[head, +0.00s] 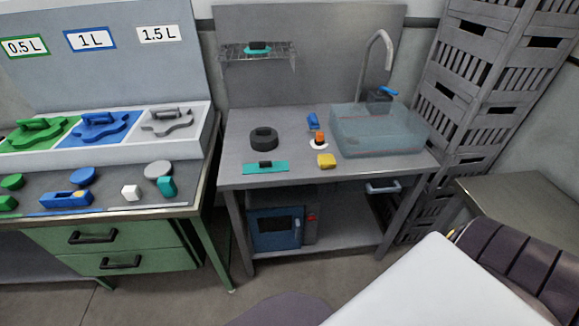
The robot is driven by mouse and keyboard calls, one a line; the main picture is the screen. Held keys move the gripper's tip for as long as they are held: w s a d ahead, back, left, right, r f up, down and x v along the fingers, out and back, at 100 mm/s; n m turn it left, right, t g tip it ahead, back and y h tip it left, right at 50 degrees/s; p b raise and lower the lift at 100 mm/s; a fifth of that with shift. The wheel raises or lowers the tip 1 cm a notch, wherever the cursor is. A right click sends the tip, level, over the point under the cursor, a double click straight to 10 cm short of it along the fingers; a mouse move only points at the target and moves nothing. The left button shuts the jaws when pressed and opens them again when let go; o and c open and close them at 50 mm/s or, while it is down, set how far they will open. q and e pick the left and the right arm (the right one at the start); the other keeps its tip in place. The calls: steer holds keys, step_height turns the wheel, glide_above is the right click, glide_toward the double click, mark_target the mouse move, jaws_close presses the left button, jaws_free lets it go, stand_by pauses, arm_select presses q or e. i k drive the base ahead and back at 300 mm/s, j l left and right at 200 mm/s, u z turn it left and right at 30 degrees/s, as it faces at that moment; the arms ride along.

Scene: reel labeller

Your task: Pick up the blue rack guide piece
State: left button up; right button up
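A blue piece with a raised handle (100,123) lies in the middle compartment of the white sloped rack (205,135), below the blue-framed 1 L sign (90,39). It looks like the blue rack guide piece. A similar green piece (35,130) lies in the compartment to its left, and a grey one (168,121) in the compartment to its right. Neither of my grippers is in view.
Grey crates (465,90) stand behind.

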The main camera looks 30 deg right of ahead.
mark_target(77, 197)
steer(key=z, duration=0.85)
steer(key=k+j+u, duration=0.1)
steer(key=u, duration=1.35)
